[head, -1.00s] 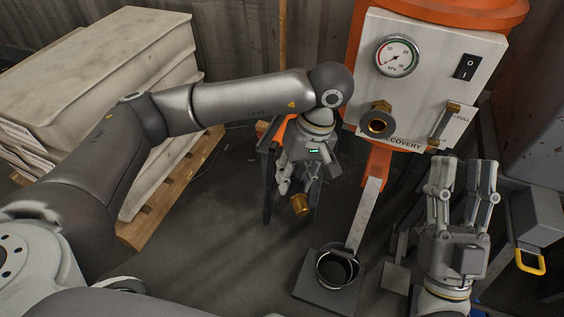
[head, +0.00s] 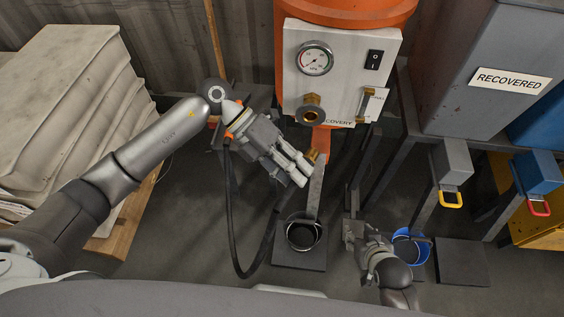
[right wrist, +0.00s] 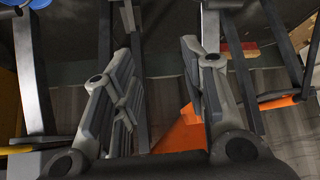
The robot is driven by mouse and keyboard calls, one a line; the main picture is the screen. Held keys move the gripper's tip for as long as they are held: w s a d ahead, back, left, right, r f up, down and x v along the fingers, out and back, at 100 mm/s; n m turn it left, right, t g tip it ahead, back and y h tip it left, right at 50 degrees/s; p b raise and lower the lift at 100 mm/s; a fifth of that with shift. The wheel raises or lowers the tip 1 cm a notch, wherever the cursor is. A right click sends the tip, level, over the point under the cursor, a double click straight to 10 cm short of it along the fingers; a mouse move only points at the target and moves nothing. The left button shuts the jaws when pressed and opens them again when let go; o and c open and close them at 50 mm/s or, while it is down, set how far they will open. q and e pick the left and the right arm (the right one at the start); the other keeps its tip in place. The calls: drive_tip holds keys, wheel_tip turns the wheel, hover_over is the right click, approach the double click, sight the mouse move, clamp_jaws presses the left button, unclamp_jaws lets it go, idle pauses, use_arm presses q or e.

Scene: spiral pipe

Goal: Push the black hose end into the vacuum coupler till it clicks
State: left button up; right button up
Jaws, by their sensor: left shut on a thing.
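The brass vacuum coupler (head: 312,114) sticks out of the white panel below the gauge, its round mouth facing forward. My left gripper (head: 302,173) is shut on the black hose's end, below and slightly left of the coupler. A brass tip (head: 319,158) shows beside its fingertips, apart from the coupler; the fingers hide most of the held end. The black hose (head: 233,245) hangs in a loop below my left wrist. My right gripper (head: 354,232) is low, right of the black bucket. In the right wrist view its fingers (right wrist: 158,65) are spread with nothing between them.
The white panel (head: 343,60) is on an orange machine (head: 345,12). A black bucket (head: 301,234) stands below it, and a blue bucket (head: 411,244) stands to the right. A grey bin marked RECOVERED (head: 470,90) is at right. Stacked pale sacks (head: 60,110) stand at left.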

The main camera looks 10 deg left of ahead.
use_arm(q)
drive_tip(key=n+t+h, duration=0.1)
drive_tip(key=r+n+t+p, duration=0.1)
drive_tip(key=n, duration=0.1)
drive_tip(key=d+r+n+t+h+p, duration=0.1)
drive_tip(key=t, duration=0.1)
drive_tip(key=shift+n+h, duration=0.3)
drive_tip(key=shift+w, duration=0.1)
use_arm(e)
drive_tip(key=s+d+f+g, duration=0.1)
drive_tip(key=s+f+g, duration=0.1)
drive_tip(key=s, duration=0.3)
drive_tip(key=s+d+f+g+h, duration=0.1)
drive_tip(key=s+d+f+g, duration=0.1)
drive_tip(key=s, duration=0.3)
drive_tip(key=shift+g, duration=0.4)
drive_tip(key=shift+w, duration=0.1)
